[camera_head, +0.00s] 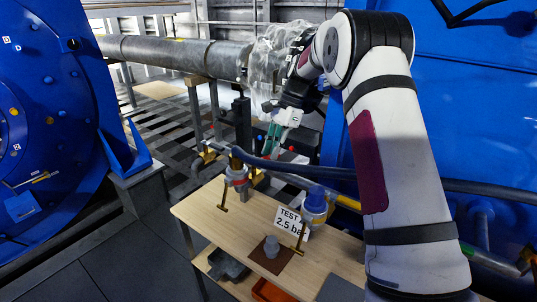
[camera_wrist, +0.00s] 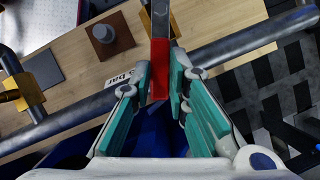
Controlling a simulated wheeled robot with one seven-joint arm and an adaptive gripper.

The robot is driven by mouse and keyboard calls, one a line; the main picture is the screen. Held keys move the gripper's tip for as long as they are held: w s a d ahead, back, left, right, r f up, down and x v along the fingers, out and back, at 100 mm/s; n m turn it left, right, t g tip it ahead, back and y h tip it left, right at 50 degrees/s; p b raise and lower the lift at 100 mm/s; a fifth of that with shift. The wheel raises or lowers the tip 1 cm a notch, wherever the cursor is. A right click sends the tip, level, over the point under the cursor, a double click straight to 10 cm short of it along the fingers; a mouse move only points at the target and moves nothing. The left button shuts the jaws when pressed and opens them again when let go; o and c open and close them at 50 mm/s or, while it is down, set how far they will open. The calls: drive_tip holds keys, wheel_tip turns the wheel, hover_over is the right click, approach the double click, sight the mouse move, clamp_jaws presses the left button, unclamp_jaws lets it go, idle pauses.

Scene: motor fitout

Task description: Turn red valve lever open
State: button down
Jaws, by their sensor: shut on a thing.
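The red valve lever (camera_wrist: 160,78) shows in the wrist view as a narrow red bar with a grey metal part running on toward the top edge. My gripper (camera_wrist: 162,85) has its teal-padded fingers on either side of the red bar, shut on it. In the head view my gripper (camera_head: 271,142) reaches down over the pipework behind the table. There the lever is mostly hidden by the fingers and pipes, and its exact angle cannot be told.
A valve with a blue top (camera_head: 315,200) stands near the "TEST 2.5 bar" sign (camera_head: 289,219). A grey knob (camera_head: 271,247) sits on a brown plate. Large blue machines (camera_head: 45,120) flank the space.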

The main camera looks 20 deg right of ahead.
drive_tip(key=n, duration=0.1)
drive_tip(key=w+n+b, duration=0.1)
drive_tip(key=w+n+g+b, duration=0.1)
drive_tip(key=shift+a+f+h, duration=0.1)
drive_tip(key=shift+a+h, duration=0.15)
drive_tip(key=shift+h, duration=0.05)
drive_tip(key=shift+w+a+n+g+b, duration=0.25)
drive_tip(key=shift+w+n+g+b, duration=0.15)
drive_tip(key=shift+n, duration=0.6)
drive_tip(key=c, duration=1.5)
unclamp_jaws()
drive_tip(key=shift+c, duration=0.2)
drive_tip(key=v, duration=0.7)
drive_tip(key=shift+r, duration=0.35)
